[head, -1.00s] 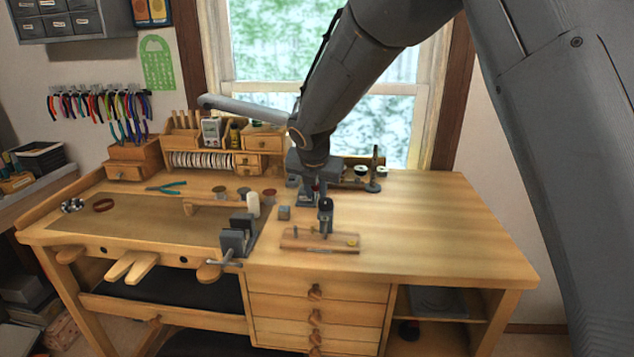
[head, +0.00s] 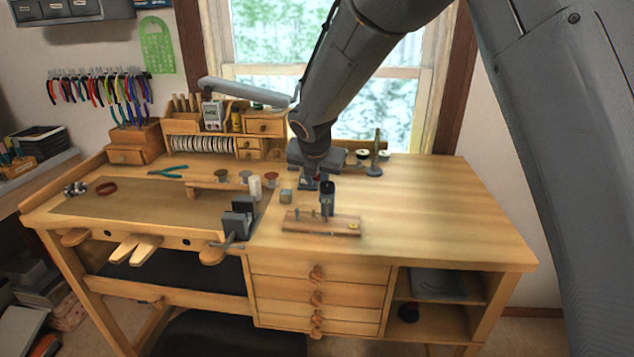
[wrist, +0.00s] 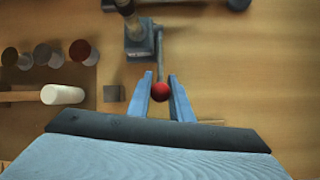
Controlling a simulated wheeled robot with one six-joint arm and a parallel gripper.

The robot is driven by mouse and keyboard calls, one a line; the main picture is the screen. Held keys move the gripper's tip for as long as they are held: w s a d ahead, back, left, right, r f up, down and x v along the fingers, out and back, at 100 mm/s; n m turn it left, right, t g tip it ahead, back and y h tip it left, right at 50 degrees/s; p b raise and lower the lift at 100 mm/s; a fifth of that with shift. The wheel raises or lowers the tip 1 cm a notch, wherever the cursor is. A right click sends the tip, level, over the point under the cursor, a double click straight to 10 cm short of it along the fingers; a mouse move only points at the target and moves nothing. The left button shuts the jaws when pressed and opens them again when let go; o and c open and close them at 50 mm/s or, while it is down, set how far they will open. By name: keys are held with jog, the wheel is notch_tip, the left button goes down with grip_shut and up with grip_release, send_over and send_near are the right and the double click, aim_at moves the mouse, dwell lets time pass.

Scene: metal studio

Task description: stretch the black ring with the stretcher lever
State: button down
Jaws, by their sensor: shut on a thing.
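The stretcher lever is a thin grey rod (wrist: 159,55) ending in a red ball knob (wrist: 160,91) in the wrist view. It stands beside the stretcher's blue-grey base (wrist: 139,53), which has a dark post at the top. My gripper (wrist: 160,78) has its two blue fingers on either side of the red knob and is shut on it. In the head view my arm and wrist cover most of the stretcher at the middle of the bench. I cannot make out the black ring for certain in any view.
A wooden board (head: 300,227) with a dark upright tool (head: 327,199) stands in front of the stretcher. A vise (head: 239,219) sits at the bench front. The bench's right side is clear.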

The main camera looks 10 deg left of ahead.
jog(key=shift+w+d, duration=0.1)
dwell(0.4)
jog(key=c, duration=1.6)
grip_release()
jog(key=shift+w, duration=0.1)
jog(key=shift+r, duration=0.1)
jog(key=shift+s+r, duration=0.25)
jog(key=shift+b+v, duration=0.6)
jog(key=shift+v, duration=2.9)
